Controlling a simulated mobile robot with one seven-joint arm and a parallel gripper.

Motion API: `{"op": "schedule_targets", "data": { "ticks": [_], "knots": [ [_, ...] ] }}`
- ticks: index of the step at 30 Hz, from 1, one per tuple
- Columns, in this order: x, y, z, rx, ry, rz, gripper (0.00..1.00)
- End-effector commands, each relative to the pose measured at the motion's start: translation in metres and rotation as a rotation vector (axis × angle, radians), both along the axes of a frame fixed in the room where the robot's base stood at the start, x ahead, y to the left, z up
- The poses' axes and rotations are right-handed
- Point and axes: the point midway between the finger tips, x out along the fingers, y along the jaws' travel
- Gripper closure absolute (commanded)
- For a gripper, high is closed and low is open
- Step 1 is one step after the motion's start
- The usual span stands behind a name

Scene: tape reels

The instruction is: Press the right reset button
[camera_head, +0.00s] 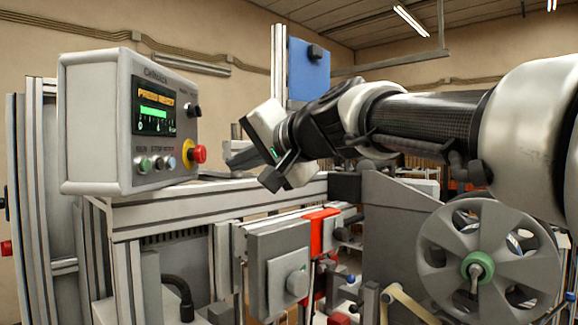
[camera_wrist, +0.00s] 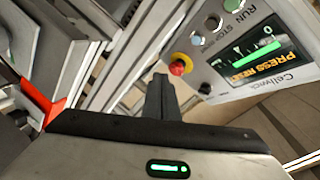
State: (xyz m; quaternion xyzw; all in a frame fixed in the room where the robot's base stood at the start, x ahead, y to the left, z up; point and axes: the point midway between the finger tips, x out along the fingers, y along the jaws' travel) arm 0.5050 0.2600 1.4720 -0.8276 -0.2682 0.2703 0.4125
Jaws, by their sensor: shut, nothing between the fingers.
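A light grey control box (camera_head: 88,120) stands at the left in the head view, its screen (camera_head: 153,108) lit with "PRESS RESET". The box also shows in the wrist view (camera_wrist: 222,75). My gripper (camera_head: 232,158) is right of the box, fingers pointing towards it, apart from the buttons. Its fingers (camera_wrist: 160,90) are together and empty in the wrist view.
A red emergency knob (camera_head: 199,153) on a yellow base sits right beside the blue button, nearest my fingers; it also shows in the wrist view (camera_wrist: 177,68). A black knob (camera_head: 194,111) is above it. A metal frame (camera_head: 180,206) runs below; a grey reel (camera_head: 485,262) stands at right.

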Motion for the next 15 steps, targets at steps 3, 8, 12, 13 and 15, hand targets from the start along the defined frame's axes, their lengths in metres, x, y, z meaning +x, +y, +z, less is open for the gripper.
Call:
{"op": "schedule_targets", "data": {
  "ticks": [3,8,12,13,15],
  "knots": [
    [0.0,0.0,0.0,0.0,0.0,0.0,1.0],
    [0.0,0.0,0.0,-0.001,0.0,0.0,1.0],
    [0.0,0.008,0.002,-0.003,0.0,0.002,1.0],
    [0.0,0.01,0.002,-0.003,0.0,0.002,1.0],
    [0.0,0.018,0.003,-0.003,0.0,0.003,1.0]
  ]
}}
